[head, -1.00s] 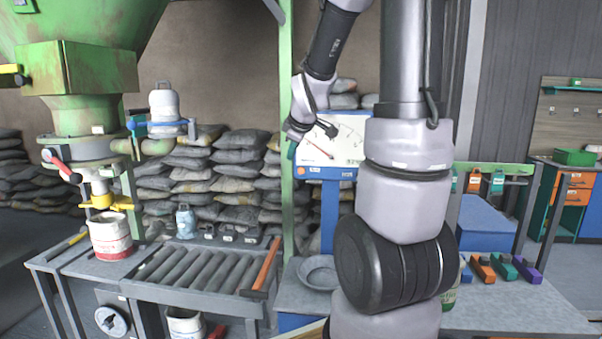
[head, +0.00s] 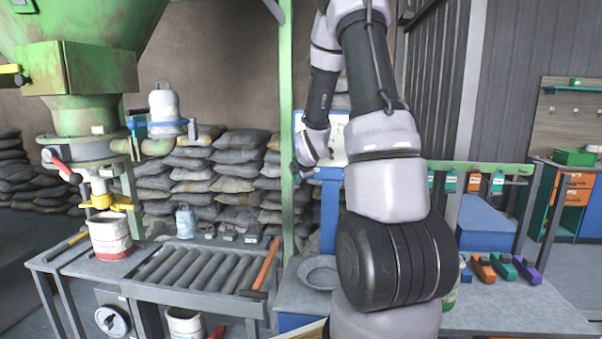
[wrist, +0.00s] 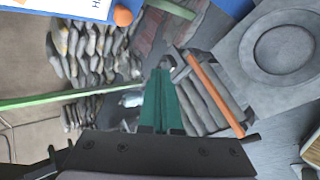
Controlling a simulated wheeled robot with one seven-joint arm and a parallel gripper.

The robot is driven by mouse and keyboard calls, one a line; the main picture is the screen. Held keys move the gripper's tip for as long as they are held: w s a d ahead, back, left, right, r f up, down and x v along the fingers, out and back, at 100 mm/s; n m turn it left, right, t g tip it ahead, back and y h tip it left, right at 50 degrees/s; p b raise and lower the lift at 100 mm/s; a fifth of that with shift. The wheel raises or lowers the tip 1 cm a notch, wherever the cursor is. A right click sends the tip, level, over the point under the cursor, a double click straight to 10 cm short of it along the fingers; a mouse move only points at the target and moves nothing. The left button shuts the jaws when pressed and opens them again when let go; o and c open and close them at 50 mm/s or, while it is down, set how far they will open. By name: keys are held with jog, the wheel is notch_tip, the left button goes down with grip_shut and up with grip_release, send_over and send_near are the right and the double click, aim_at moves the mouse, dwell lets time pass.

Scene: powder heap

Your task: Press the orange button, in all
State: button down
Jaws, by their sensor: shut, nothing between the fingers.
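The orange button (wrist: 123,16) is a small round knob at the top of the wrist view, on the blue edge of the white display panel (wrist: 75,6). My gripper (wrist: 159,72) has teal fingers, shut together with nothing between them. In the wrist view the fingertips are below and right of the button, apart from it in the picture. In the head view my gripper (head: 296,180) hangs by the lower left of the panel (head: 338,128), which stands on a blue post (head: 329,215). The button cannot be made out there, and my arm covers much of the panel.
A green upright post (head: 287,80) stands close beside my gripper. Below are a metal dish (head: 318,272), a roller table (head: 200,285) and an orange-handled tool (head: 265,266). Stacked sacks (head: 235,165) fill the back.

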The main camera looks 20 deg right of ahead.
jog(key=w+d, duration=0.4)
jog(key=w, duration=0.2)
jog(key=shift+w+d, duration=0.3)
jog(key=shift+w, duration=0.1)
dwell(1.8)
jog(key=shift+w+d, duration=0.25)
jog(key=shift+w, duration=0.1)
jog(key=shift+w+d, duration=0.55)
jog(key=shift+w, duration=0.2)
dwell(1.1)
jog(key=shift+a, duration=0.1)
jog(key=shift+s+a, duration=0.35)
jog(key=shift+s, duration=0.2)
jog(key=shift+s+a, duration=0.35)
jog(key=shift+s, duration=0.2)
jog(key=shift+s+a, duration=0.7)
jog(key=shift+s, duration=0.35)
jog(key=shift+s+a, duration=0.7)
jog(key=shift+s, duration=0.35)
